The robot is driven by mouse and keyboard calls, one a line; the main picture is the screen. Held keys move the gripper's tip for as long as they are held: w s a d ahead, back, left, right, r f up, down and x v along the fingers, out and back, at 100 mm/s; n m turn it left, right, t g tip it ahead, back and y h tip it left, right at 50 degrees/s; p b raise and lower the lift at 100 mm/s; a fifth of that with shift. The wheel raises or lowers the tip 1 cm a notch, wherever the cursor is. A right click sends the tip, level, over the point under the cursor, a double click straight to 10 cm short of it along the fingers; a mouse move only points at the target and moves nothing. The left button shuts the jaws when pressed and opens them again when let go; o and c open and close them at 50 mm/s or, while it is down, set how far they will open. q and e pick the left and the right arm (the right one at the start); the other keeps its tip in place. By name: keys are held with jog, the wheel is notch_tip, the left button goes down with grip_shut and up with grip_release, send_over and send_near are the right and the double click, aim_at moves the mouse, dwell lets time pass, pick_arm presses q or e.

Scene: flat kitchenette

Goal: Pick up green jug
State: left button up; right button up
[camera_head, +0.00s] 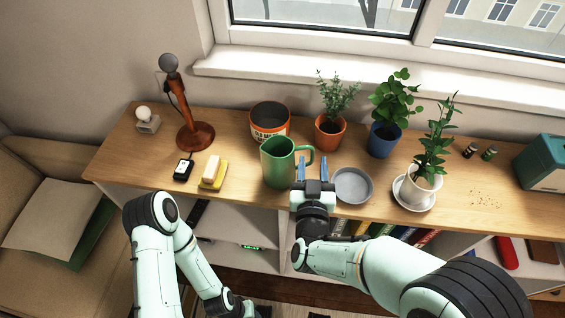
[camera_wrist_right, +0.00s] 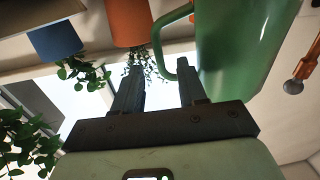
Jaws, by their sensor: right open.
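The green jug (camera_head: 276,168) stands upright on the wooden sideboard, its handle pointing right. My right gripper (camera_head: 312,164) is open and empty at the handle side of the jug, with its two blue fingers pointing toward the wall. In the right wrist view the green jug (camera_wrist_right: 240,45) fills the upper right and appears upside down. Its handle curves down in front of the open right gripper (camera_wrist_right: 158,75), between the fingertips in the picture. I cannot tell whether the fingers touch the handle. My left arm hangs low at the left, and its fingers do not show.
A grey bowl (camera_head: 352,186) sits just right of my right gripper. A large pot (camera_head: 269,121) stands behind the jug, beside an orange plant pot (camera_head: 329,133). A yellow sponge-like block (camera_head: 212,175) and an orange-brown lamp (camera_head: 193,135) are to the left. A white plant pot (camera_head: 420,182) stands further right.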

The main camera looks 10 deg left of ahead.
jog(key=shift+w+a, duration=0.1)
jog(key=shift+w, duration=0.95)
jog(key=shift+c, duration=0.3)
grip_shut()
jog(key=shift+r, duration=0.1)
